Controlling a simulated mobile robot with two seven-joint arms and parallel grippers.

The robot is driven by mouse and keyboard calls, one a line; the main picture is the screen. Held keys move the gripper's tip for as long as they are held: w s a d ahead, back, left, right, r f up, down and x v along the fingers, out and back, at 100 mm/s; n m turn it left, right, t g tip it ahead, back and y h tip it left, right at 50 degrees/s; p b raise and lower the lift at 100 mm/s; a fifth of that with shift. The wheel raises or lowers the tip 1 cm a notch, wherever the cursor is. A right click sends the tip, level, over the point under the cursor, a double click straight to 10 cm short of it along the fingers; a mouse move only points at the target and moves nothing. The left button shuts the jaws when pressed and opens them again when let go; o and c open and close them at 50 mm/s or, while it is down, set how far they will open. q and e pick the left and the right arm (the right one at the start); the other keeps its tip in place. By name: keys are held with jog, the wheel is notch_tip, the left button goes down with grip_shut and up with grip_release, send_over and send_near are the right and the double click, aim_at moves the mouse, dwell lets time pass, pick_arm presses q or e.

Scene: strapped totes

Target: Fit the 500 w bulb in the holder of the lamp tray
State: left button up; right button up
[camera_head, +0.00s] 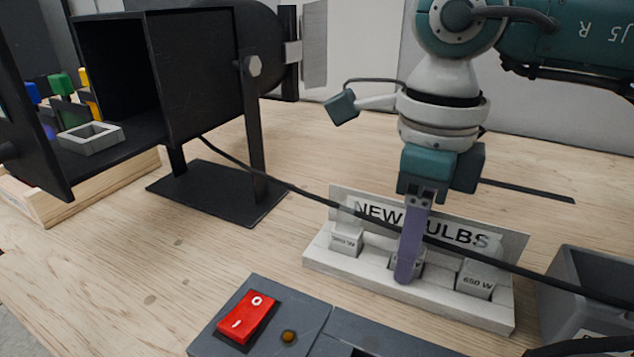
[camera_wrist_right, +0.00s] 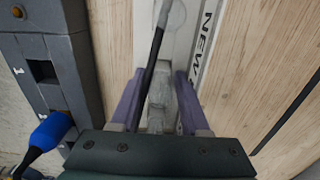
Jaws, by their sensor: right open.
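The white "NEW BULBS" rack (camera_head: 400,286) stands on the table with three labelled blocks in a row. The right block (camera_head: 477,278) reads 650 W; the left block's label (camera_head: 345,240) is too small to read surely. The middle block is mostly hidden behind my right gripper (camera_head: 406,276), so its label cannot be read. In the right wrist view, my right gripper (camera_wrist_right: 158,98) is open, its purple fingers on either side of a pale, glassy bulb (camera_wrist_right: 162,108). A small grey square holder (camera_head: 90,138) sits at the black lamp housing's (camera_head: 205,75) open side. My left gripper is not in view.
A black cable (camera_head: 300,190) runs from the lamp across the front of the rack and passes close to my right fingers. A grey box with a red switch (camera_head: 246,317) is in front. A dark grey bin (camera_head: 590,275) stands right of the rack.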

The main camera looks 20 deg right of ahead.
grip_shut()
jog(key=shift+c, duration=1.5)
grip_release()
grip_shut()
jog(key=shift+r, duration=0.1)
jog(key=shift+r+p, duration=1.55)
jog(key=shift+r, duration=0.4)
